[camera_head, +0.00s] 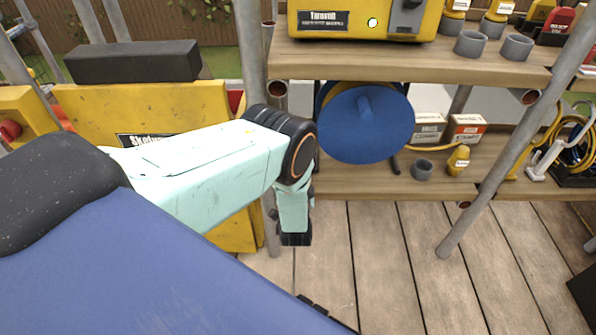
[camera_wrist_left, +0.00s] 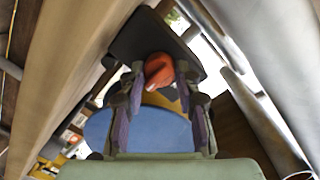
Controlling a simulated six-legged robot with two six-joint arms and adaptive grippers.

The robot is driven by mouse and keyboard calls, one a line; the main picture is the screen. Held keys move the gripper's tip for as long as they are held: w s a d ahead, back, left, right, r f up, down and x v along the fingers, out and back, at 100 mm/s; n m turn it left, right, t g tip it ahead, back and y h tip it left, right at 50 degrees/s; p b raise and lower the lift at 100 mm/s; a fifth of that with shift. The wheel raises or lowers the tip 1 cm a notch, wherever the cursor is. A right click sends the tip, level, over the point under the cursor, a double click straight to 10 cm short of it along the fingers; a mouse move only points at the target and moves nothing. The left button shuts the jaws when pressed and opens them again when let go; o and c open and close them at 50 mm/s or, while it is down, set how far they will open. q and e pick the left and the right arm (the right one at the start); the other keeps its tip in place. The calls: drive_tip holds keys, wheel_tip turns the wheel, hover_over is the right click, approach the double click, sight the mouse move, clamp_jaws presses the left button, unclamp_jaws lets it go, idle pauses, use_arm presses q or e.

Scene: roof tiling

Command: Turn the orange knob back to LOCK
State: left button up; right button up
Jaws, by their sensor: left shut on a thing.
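The orange knob (camera_wrist_left: 160,70) shows in the left wrist view, in front of a dark plate (camera_wrist_left: 148,36). My left gripper (camera_wrist_left: 161,88) has its two fingers at either side of the knob and is shut on it. The knob's markings and the word LOCK cannot be read, so its exact setting cannot be told. In the head view my left arm reaches in from the left and bends down beside the shelf; its fingers and the knob are hidden there. My right gripper is in neither view.
A blue reel (camera_head: 366,124) stands on the lower shelf (camera_head: 350,186), close to my left wrist; its blue disc also shows in the left wrist view (camera_wrist_left: 150,131). A grey pole (camera_head: 520,130) slants at the right. A yellow box (camera_head: 335,24) sits on the upper shelf (camera_head: 420,62).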

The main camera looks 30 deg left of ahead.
use_arm(q)
drive_tip(key=shift+s+f, duration=0.1)
idle(0.3)
drive_tip(key=o, duration=1.1)
drive_tip(key=shift+o, duration=0.2)
drive_tip(key=v, duration=1.2)
